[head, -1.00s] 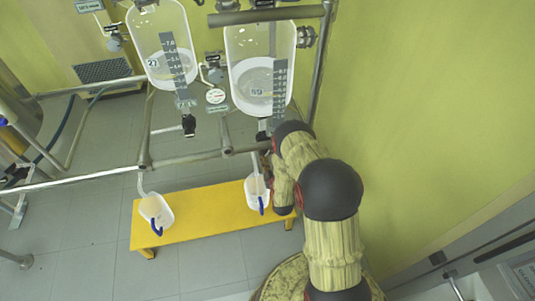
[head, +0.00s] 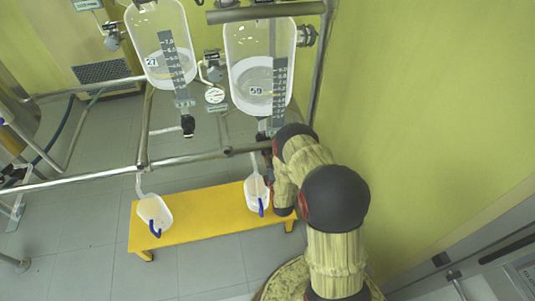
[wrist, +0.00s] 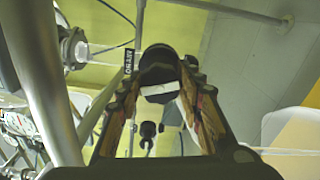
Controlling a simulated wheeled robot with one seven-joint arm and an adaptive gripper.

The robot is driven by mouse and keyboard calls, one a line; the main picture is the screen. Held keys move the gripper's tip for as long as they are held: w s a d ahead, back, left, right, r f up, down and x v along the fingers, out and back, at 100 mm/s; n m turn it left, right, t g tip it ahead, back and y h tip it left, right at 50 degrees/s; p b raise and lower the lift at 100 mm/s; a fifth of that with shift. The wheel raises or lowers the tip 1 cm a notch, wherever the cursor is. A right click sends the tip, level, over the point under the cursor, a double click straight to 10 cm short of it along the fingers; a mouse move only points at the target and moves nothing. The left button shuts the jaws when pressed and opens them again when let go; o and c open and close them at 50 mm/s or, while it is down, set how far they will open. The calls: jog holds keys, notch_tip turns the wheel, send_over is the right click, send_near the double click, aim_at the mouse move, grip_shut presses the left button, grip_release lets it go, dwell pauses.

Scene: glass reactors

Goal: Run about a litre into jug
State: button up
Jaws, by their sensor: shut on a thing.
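The right glass reactor (head: 258,55), marked 59, holds pale liquid in its lower part and has a dark scale strip on its front. A white jug with a blue handle (head: 257,194) stands below it on the yellow bench (head: 200,222), under a thin outlet tube. My gripper (wrist: 160,88) is shut on a black round valve knob with a white bar (wrist: 158,72) in the wrist view. In the head view my arm hides most of the gripper, which is just below the right reactor. I cannot tell the liquid level in the jug.
A left reactor (head: 160,50), marked 27, also holds liquid, with its black drain valve (head: 188,126) below. A second white jug (head: 154,213) stands on the bench's left end. Metal rails (head: 200,158) run in front of the reactors. A yellow-green wall (head: 430,110) is close on the right.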

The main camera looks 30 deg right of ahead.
jog(key=shift+a+n, duration=0.1)
jog(key=shift+n, duration=0.4)
jog(key=o, duration=1.2)
jog(key=shift+s, duration=0.1)
jog(key=v, duration=1.1)
jog(key=shift+s+a, duration=0.1)
jog(key=shift+s, duration=0.25)
